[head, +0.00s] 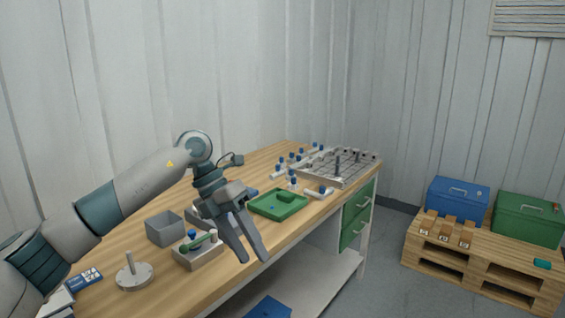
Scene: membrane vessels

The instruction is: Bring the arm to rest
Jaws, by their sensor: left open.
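My left arm (140,181) comes in from the left and bends down at the elbow over the wooden workbench. My left gripper (255,260) points down near the bench's front edge, with its two fingers apart and nothing seen between them. It is just right of a small block fixture (198,257) with a green part and a blue cap, and in front of a green tray (279,204). I cannot tell whether the fingers touch anything. My right gripper is not in view.
A grey open box (165,228) and a round metal base with a post (134,277) stand on the bench. Blue-capped pieces and a metal rack (342,168) are at its far end. Blue (457,200) and green (527,219) cases sit on a pallet (480,262) at right.

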